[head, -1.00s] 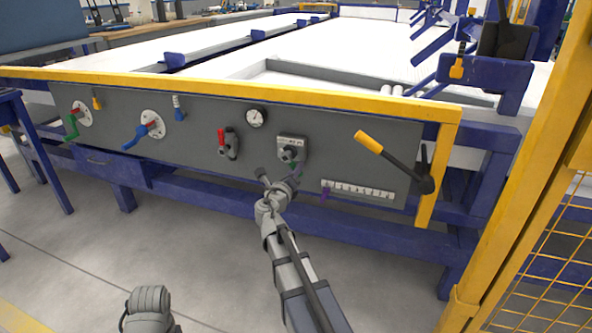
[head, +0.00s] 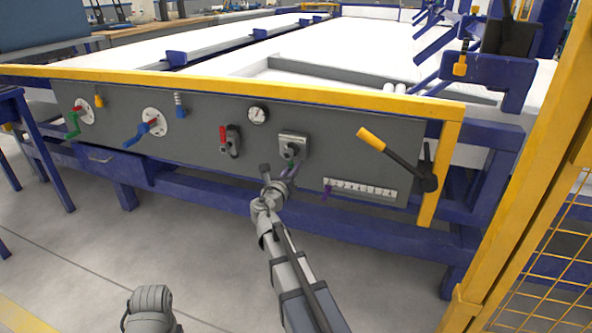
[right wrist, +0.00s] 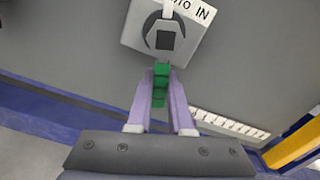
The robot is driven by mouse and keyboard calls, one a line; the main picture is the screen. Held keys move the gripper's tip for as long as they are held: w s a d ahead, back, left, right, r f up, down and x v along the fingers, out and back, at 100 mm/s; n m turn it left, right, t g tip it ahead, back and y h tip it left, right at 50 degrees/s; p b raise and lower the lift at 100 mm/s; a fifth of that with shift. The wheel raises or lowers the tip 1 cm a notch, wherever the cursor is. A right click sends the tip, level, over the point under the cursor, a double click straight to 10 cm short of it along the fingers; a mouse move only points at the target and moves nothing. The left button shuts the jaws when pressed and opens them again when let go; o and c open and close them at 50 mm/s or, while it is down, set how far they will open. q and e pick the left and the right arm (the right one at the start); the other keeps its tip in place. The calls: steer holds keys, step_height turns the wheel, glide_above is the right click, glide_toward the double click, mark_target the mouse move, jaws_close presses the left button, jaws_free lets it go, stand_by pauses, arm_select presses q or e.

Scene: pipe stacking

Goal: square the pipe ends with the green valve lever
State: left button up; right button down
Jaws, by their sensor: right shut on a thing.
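My right gripper (head: 291,172) is just below a grey selector plate (head: 303,143) on the grey control panel. In the right wrist view its purple fingers (right wrist: 160,98) are shut on a green block-like piece (right wrist: 161,76). A dark round fitting with a square centre (right wrist: 165,41) shows just above that piece on the plate; I cannot tell whether they touch. A separate green-handled valve lever (head: 73,126) with a red part sits at the panel's far left, well away from my right gripper. My left gripper is out of view.
The panel (head: 200,167) also carries a blue lever (head: 138,136), a red-handled switch (head: 224,138), a gauge (head: 258,115), a numbered scale (head: 362,189) and a yellow-tipped lever (head: 385,148). A yellow rail (head: 200,84) runs above. Yellow mesh fencing (head: 555,250) stands at the right.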

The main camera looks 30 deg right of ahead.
steer(key=shift+w+a+r+m+p, duration=0.15)
steer(key=shift+w+a+m, duration=0.4)
steer(key=shift+m, duration=1.35)
steer(key=shift+w+a+r+m+p, duration=0.2)
steer(key=shift+w+a+m, duration=0.4)
steer(key=shift+m, duration=1.3)
steer(key=shift+w+a+r+m+p, duration=0.15)
steer(key=shift+w+a+m, duration=0.4)
steer(key=shift+m, duration=1.35)
steer(key=shift+w+d, duration=0.15)
steer(key=c, duration=0.8)
jaws_free()
steer(key=v, duration=0.8)
